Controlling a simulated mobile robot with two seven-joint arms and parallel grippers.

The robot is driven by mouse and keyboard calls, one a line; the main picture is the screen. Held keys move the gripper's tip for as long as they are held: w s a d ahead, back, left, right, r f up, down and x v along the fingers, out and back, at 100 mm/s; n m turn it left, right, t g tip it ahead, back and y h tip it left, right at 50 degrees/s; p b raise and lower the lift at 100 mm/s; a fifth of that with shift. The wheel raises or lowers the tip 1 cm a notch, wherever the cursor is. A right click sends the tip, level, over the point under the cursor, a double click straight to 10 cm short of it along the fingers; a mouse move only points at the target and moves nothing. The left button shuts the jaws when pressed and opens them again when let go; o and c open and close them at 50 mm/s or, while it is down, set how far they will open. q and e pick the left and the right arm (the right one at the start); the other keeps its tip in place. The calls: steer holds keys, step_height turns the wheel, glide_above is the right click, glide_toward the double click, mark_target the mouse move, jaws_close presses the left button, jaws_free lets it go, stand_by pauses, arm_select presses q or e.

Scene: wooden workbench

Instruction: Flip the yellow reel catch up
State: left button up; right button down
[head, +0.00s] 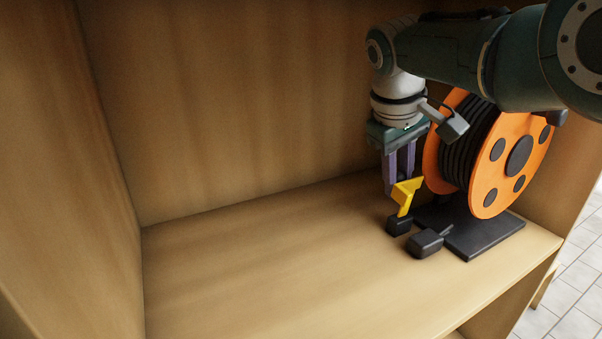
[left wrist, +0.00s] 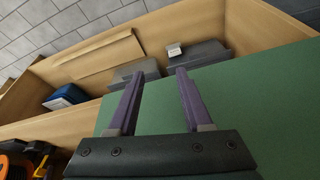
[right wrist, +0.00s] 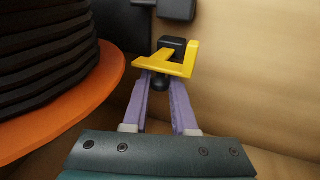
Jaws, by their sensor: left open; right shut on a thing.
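The yellow reel catch (head: 405,193) rises, slightly tilted, from a small black block beside the orange reel (head: 495,175). In the right wrist view the catch (right wrist: 165,63) shows as a yellow bar with a bent end, with a dark round knob (right wrist: 160,84) just under it. My right gripper (head: 398,188) points down at the catch. Its fingertips (right wrist: 160,79) are closed together around the knob end of the catch, partly hidden by the yellow bar. My left gripper (left wrist: 158,73) is open and empty, away from the reel, and out of the head view.
The reel, wound with black cable, stands on a black base plate (head: 485,237) near the right edge of the wooden shelf (head: 250,270). Another black block (head: 426,243) sits in front. The left shelf area is clear. A green surface (left wrist: 250,110) lies under my left gripper.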

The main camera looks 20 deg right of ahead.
steer(key=shift+f+g+b, duration=0.2)
steer(key=shift+g+b, duration=0.1)
steer(key=shift+b, duration=0.25)
steer(key=c, duration=0.7)
jaws_free()
steer(key=shift+w+r, duration=0.1)
steer(key=shift+w, duration=0.05)
